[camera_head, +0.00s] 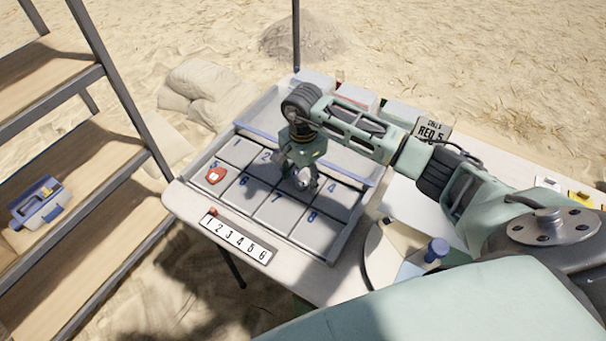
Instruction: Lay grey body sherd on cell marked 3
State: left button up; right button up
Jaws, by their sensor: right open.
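The grey sorting tray (350,222) lies on the table, with cells marked in blue numerals. The numerals 1, 2 and 4 show in the far row and 5 to 8 in the near row. My right gripper (301,185) points down over the far row between 2 and 4, where it hides the numeral of that cell. It is open. A pale grey patch shows between its fingers; I cannot tell whether this is the grey body sherd or part of the gripper. My left gripper is not in view.
A red piece with a white label (215,175) lies in cell 5. A number strip (237,240) lies along the table's near edge. A blue-knobbed object (436,249) stands right of the tray. Wooden shelves (80,165) stand at left. Cells 6 and 8 look empty.

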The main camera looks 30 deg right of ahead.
aim_at(303, 181)
jog(key=shift+r, duration=0.15)
notch_tip(303, 181, up, 12)
jog(key=b, duration=0.1)
jog(key=shift+b, duration=0.4)
dwell(0.3)
